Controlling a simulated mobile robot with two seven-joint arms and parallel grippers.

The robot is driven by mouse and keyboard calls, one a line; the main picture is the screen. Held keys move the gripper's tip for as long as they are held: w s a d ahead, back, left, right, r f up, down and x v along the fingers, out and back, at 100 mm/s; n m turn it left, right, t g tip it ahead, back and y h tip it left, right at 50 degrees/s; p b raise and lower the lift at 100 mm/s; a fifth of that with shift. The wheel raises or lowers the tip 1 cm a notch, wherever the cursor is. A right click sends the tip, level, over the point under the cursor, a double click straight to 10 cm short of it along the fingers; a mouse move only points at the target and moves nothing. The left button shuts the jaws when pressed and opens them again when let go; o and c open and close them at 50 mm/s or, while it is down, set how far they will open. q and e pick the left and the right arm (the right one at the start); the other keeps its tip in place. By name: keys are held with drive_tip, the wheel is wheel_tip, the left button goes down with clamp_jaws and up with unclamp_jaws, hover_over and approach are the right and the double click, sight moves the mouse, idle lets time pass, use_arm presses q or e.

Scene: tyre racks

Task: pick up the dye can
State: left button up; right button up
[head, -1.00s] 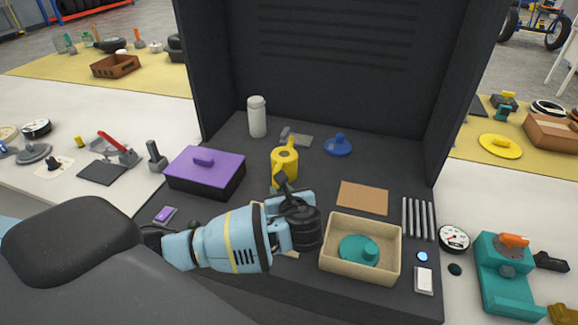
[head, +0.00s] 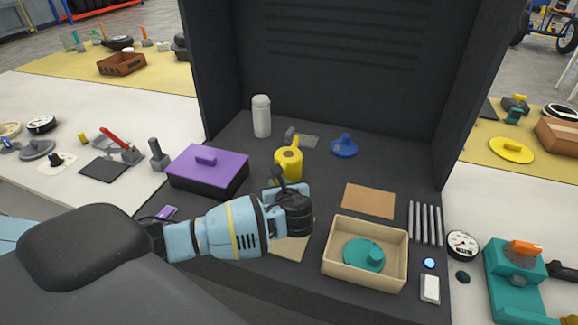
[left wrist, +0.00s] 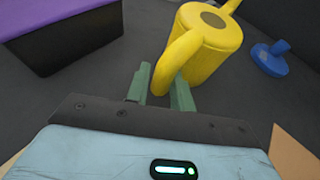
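The dye can appears to be the yellow can (head: 289,164) with a curved handle and a spout, standing upright on the dark bench. In the left wrist view the can (left wrist: 208,42) is close, its handle curving down toward me. My left gripper (head: 276,183) is at the near side of the can. In the left wrist view its two green fingers (left wrist: 161,84) are apart, and the lower end of the handle lies between them. I cannot tell whether either finger touches it. My right gripper is not in view.
A purple-lidded black box (head: 208,172) stands left of the can. A white bottle (head: 261,117) and a blue knobbed lid (head: 344,147) are behind it. A beige tray (head: 332,258) with a teal lid (head: 363,256) is at front right. A dark panel rises behind.

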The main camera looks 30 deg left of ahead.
sight(278, 158)
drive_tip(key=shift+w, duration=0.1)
use_arm(q)
clamp_jaws()
drive_tip(key=shift+r, duration=0.1)
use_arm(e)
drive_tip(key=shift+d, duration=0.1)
